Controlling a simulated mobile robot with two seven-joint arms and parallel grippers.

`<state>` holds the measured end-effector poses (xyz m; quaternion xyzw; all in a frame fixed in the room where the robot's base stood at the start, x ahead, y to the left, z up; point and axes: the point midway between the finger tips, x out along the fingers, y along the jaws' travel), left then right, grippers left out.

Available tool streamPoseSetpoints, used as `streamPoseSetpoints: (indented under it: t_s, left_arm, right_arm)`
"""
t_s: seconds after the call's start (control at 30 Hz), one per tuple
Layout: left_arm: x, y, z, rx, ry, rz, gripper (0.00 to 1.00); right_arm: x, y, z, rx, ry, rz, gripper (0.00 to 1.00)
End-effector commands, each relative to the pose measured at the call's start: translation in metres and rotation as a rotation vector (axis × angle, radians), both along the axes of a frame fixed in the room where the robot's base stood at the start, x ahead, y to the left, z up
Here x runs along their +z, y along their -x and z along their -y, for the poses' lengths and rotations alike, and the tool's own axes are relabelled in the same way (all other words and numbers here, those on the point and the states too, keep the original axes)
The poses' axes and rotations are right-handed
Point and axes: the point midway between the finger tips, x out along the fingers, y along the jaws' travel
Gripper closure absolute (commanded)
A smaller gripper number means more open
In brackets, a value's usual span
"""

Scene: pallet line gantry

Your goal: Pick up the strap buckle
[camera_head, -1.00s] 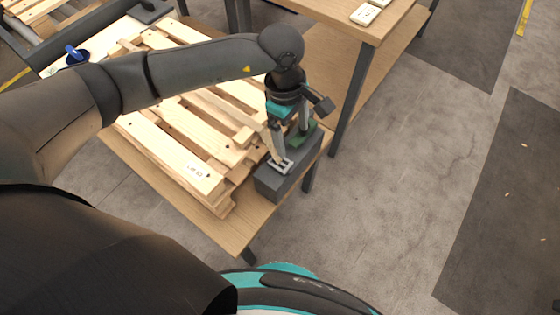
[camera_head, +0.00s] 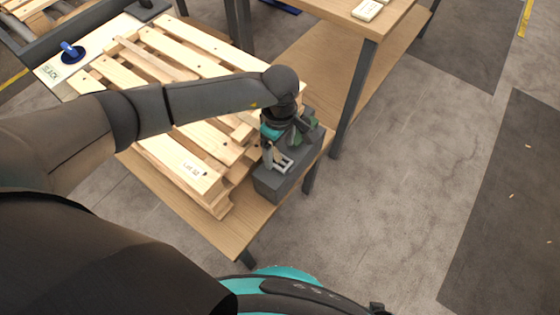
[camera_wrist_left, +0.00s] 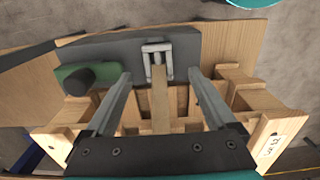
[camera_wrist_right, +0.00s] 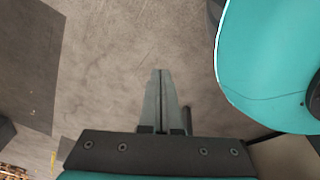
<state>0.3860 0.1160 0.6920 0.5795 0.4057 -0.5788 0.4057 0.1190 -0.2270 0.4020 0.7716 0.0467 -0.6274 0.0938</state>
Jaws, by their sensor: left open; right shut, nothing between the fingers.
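The strap buckle (camera_head: 283,164) is a small light-grey metal frame on top of a dark grey block (camera_head: 272,186) at the table corner. It also shows in the left wrist view (camera_wrist_left: 157,50), beyond the fingertips, with a tan strap (camera_wrist_left: 160,97) running from it toward the gripper. My left gripper (camera_head: 277,151) is over the block, close to the buckle. In the left wrist view the left gripper (camera_wrist_left: 163,80) is open, its fingers on either side of the strap, with nothing gripped. My right gripper (camera_wrist_right: 160,72) is shut and empty above bare floor, away from the table.
A wooden pallet (camera_head: 205,135) lies on the table beside the block. A green piece with a dark knob (camera_wrist_left: 88,78) sits on the block beside the left finger. A taller wooden table (camera_head: 330,60) stands behind. A blue-handled item (camera_head: 72,52) is at the far left.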

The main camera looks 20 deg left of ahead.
Motion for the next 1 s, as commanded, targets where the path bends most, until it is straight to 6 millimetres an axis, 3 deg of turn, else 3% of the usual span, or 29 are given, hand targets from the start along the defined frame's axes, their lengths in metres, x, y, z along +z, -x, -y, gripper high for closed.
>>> streamPoseSetpoints:
  t_s: [0.4, 0.77, 1.0]
  left_arm:
    - [-0.040, -0.003, 0.000, 0.001, 0.001, -0.001, 0.10]
    - [-0.044, -0.003, 0.000, 0.000, 0.001, 0.000, 0.10]
    - [-0.044, -0.003, 0.000, 0.000, 0.001, 0.000, 0.35]
  right_arm:
    - [0.007, -0.028, -0.022, 0.000, -0.020, 0.001, 1.00]
    - [0.010, -0.030, -0.025, 0.001, -0.022, 0.000, 1.00]
    - [0.010, -0.030, -0.025, 0.001, -0.022, 0.000, 1.00]
